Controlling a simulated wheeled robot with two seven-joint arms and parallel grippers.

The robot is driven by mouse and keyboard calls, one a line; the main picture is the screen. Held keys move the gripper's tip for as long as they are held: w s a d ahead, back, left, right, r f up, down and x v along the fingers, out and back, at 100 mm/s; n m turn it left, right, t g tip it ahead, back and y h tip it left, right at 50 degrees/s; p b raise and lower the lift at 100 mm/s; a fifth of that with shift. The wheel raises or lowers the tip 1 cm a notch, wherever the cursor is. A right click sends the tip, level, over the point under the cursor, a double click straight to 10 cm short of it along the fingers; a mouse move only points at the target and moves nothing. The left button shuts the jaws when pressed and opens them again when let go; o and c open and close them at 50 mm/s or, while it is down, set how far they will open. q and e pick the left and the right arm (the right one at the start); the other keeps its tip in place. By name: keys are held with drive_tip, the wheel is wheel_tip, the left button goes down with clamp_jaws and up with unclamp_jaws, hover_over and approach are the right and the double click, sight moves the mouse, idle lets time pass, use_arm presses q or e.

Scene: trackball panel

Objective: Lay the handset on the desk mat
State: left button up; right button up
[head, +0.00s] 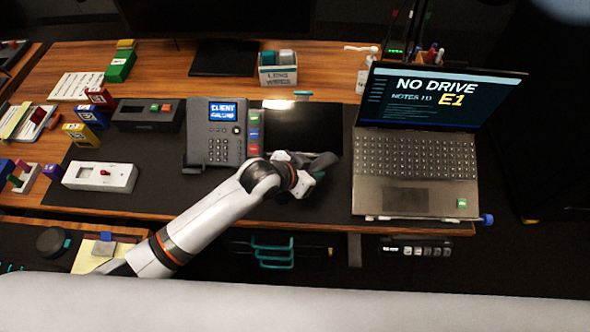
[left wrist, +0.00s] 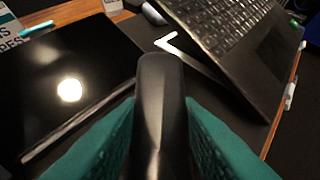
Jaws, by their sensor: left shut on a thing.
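My left gripper (head: 308,177) is shut on the dark handset (head: 325,160), over the desk mat between the phone and the laptop. In the left wrist view the handset (left wrist: 160,95) stands up between the teal fingers of the gripper (left wrist: 160,135). The dark desk mat (head: 320,207) spreads under the phone and up to the laptop. I cannot tell whether the handset touches it. The desk phone base (head: 213,145) with a lit blue screen stands left of the gripper. My right gripper is not in view.
A black glossy tablet-like panel (head: 302,128) lies just behind the gripper. The open laptop (head: 415,175) stands close on the right. A white device (head: 100,177) and a dark box (head: 148,115) sit to the left. The mat's front strip is clear.

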sight(282, 193)
use_arm(q)
drive_tip(key=shift+f, duration=3.1)
drive_tip(key=shift+f, duration=0.15)
drive_tip(key=o, duration=1.1)
drive_tip(key=shift+c, duration=0.2)
drive_tip(key=v, duration=1.2)
